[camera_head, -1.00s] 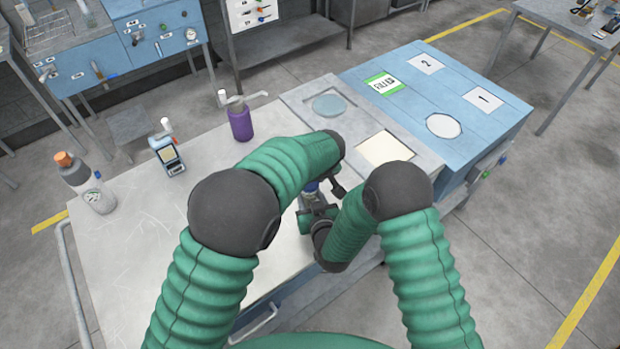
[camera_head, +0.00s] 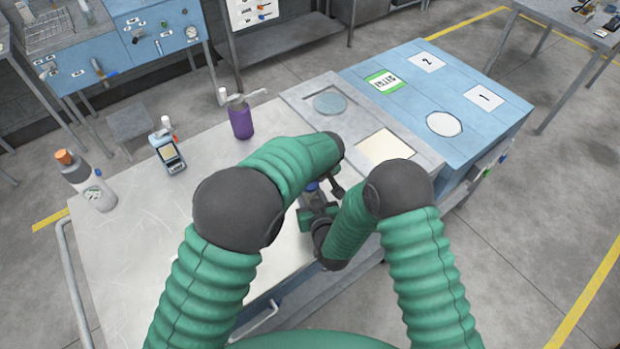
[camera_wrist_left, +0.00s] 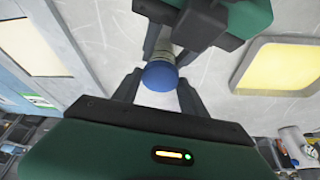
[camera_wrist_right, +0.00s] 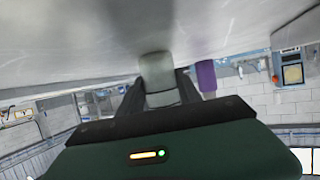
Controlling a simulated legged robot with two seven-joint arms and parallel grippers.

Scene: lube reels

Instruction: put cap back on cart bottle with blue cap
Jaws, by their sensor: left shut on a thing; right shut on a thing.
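The blue cap (camera_wrist_left: 160,76) sits between the fingers of my left gripper (camera_wrist_left: 158,90), which is shut on it. The pale bottle (camera_wrist_left: 163,57) lies directly beyond the cap, in line with it; I cannot tell whether the cap is seated. My right gripper (camera_head: 318,208) is shut on the bottle, whose pale body (camera_wrist_right: 155,68) shows between its fingers in the right wrist view. In the head view only a small blue bit of the cap (camera_head: 312,187) shows, and my left arm hides most of the left gripper.
A grey panel with a yellow square (camera_head: 385,147) lies beyond my grippers.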

